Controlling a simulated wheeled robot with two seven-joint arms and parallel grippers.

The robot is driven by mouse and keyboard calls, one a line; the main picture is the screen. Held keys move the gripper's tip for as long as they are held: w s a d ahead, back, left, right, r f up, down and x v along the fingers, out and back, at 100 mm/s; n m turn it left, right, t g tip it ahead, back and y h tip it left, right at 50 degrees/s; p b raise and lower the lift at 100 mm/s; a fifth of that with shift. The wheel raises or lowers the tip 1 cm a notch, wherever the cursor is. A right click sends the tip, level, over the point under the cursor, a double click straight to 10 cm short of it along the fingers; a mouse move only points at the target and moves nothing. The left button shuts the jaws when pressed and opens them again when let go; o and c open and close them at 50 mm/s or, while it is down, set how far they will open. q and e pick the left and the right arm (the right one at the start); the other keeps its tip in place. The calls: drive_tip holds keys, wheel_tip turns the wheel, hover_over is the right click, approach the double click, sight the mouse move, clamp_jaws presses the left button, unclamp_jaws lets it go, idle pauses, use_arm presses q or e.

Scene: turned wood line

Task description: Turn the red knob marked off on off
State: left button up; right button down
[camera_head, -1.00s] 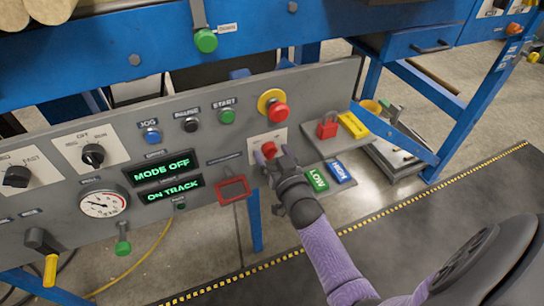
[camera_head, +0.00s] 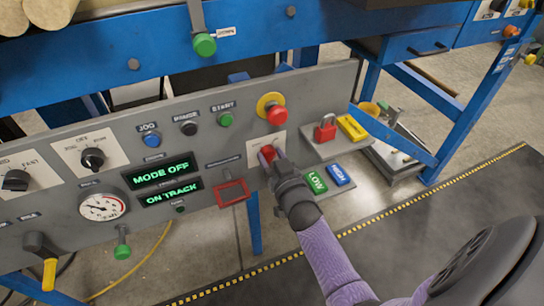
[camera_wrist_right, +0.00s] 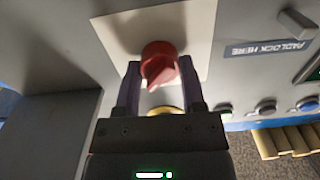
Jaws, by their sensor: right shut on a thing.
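The red knob (camera_head: 267,150) sits on a pale plate on the grey control panel (camera_head: 210,150), below a red button on a yellow ring. In the right wrist view the knob (camera_wrist_right: 158,64) stands between the two fingers of my right gripper (camera_wrist_right: 160,85), with its pointed end toward the gripper. My right gripper (camera_head: 272,160) is shut on the knob and partly hides it in the head view. The plate's marking cannot be read here. My left gripper is not in view.
The red button (camera_head: 277,115) is just above the knob. A red frame (camera_head: 232,192) is to its left. A shelf at the right holds a red padlock (camera_head: 325,130) and a yellow block (camera_head: 352,127). Green LOW (camera_head: 317,182) and blue HIGH (camera_head: 340,175) tags lie below.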

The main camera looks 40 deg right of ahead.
drive_tip(key=n, duration=0.8)
drive_tip(key=shift+a+n, duration=0.1)
drive_tip(key=shift+n, duration=0.3)
drive_tip(key=n, duration=0.4)
drive_tip(key=shift+f, duration=0.15)
drive_tip(key=shift+n+b, duration=0.45)
drive_tip(key=shift+n, duration=1.85)
drive_tip(key=shift+c, duration=0.9)
unclamp_jaws()
